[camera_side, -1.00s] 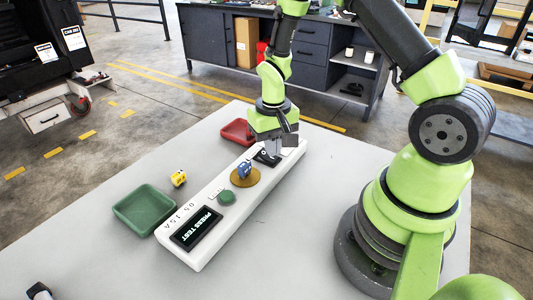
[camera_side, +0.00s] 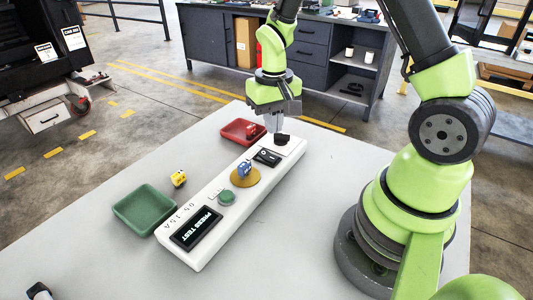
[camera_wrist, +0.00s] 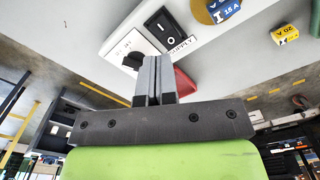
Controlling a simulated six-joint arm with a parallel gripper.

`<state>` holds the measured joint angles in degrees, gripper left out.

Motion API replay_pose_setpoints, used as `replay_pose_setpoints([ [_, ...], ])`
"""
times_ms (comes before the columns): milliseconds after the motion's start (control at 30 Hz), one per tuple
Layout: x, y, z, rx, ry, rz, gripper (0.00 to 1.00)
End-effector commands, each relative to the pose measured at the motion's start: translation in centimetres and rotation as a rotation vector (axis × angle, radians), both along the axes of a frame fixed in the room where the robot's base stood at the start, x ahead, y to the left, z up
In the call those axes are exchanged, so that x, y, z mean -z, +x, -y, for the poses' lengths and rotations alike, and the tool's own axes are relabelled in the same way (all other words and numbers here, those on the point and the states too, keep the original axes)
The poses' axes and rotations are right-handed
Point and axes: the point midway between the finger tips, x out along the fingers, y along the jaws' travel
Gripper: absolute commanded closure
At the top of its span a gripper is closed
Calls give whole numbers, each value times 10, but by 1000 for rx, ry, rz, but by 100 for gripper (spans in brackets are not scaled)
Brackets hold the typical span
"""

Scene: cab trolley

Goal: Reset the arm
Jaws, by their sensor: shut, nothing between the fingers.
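My gripper (camera_side: 275,124) is shut and empty, pointing down above the far end of the white test unit (camera_side: 198,259). In the wrist view its fingers (camera_wrist: 154,80) are pressed together, close to a black knob partly hidden behind them. In the side view the black knob (camera_side: 282,139) sits just below the fingertips; I cannot tell whether they touch it. Next to it is a black rocker switch (camera_side: 267,157). A blue block (camera_side: 244,169) marked 15 A in the wrist view (camera_wrist: 224,10) sits on the round gold pad (camera_side: 246,181). The unit's display (camera_side: 197,229) reads PRESS TEST.
A red tray (camera_side: 232,133) holding a red block (camera_side: 251,132) stands behind the unit. A green tray (camera_side: 144,208) and a yellow block (camera_side: 179,178), marked 20 A in the wrist view (camera_wrist: 284,35), lie to its left. A green button (camera_side: 227,196) is on the unit.

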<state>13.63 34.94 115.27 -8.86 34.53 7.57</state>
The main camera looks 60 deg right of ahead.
Motion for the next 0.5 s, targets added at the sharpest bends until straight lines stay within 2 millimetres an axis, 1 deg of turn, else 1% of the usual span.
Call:
replay_pose_setpoints([
  [133,-4,0,-1,-1,-1,10,100],
  [167,-8,0,-2,-2,-1,18,100],
  [233,-23,-1,-6,-7,-2,48,100],
  [267,-32,-1,-9,-10,-3,67,100],
  [367,-67,-8,-21,-24,-2,142,100],
  [400,-82,-13,-27,-29,1,175,100],
  [500,-115,-29,-41,-48,11,259,100],
])
